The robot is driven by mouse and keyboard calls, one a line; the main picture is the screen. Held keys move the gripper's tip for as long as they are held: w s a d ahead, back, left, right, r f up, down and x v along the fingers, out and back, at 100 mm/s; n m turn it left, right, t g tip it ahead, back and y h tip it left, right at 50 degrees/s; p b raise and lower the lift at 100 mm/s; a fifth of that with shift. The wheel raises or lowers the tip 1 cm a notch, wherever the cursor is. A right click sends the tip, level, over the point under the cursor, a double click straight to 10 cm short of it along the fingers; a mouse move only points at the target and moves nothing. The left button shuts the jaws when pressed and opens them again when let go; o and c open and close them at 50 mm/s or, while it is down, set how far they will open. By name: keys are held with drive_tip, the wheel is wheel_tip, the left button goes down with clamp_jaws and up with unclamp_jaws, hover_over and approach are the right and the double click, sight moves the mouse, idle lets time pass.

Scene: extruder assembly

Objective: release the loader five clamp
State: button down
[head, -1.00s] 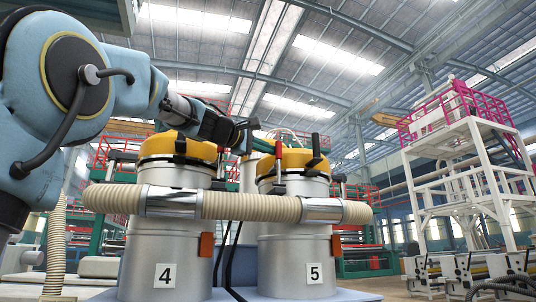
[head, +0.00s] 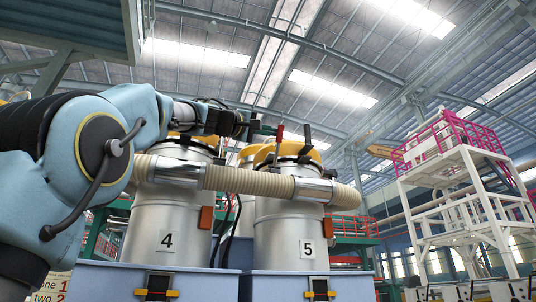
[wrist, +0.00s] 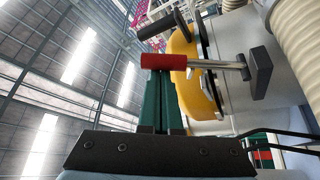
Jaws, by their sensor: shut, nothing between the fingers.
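Loader five is the silver cylinder (head: 285,232) labelled 5 in the head view, with a yellow lid (head: 264,153) on top. Its clamp has a red handle (wrist: 165,62) on a metal rod in the wrist view, beside the yellow lid (wrist: 186,75). The red handle shows small in the head view (head: 280,132). My gripper (wrist: 157,72) has its green fingers shut, with the red handle lying across their tips. The handle is not gripped between them; whether they touch it is unclear. In the head view my gripper (head: 262,130) is left of that handle.
A ribbed cream hose (head: 240,180) runs across both loaders. Loader four (head: 160,225) stands to the left under my arm. Blue bins (head: 250,282) with latches stand in front. A black handle (wrist: 155,45) lies just beyond the red one. A white tower (head: 455,175) stands far right.

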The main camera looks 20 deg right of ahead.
sight(279, 135)
drive_tip(key=m+b, duration=0.1)
drive_tip(key=s+f+m+h+b, duration=0.1)
drive_tip(key=b, duration=0.1)
drive_tip(key=f+m+g+b, duration=0.1)
drive_tip(key=b, duration=0.1)
drive_tip(key=shift+s+a+f+h, duration=0.15)
drive_tip(key=shift+s+f+h, duration=0.1)
drive_tip(key=shift+s+h, duration=0.1)
drive_tip(key=s+f+m+b, duration=0.1)
drive_tip(key=b, duration=0.1)
drive_tip(key=s+f+m+g+b, duration=0.1)
drive_tip(key=f+m+b, duration=0.1)
drive_tip(key=b, duration=0.1)
drive_tip(key=s+f+m+g+h+b, duration=0.1)
drive_tip(key=b, duration=0.2)
drive_tip(key=shift+a+f+m, duration=0.2)
drive_tip(key=shift+f+m, duration=0.1)
drive_tip(key=shift+m, duration=0.1)
drive_tip(key=shift+s+f+b, duration=0.1)
drive_tip(key=shift+f+b, duration=0.05)
drive_tip(key=shift+b, duration=0.15)
drive_tip(key=shift+g, duration=0.4)
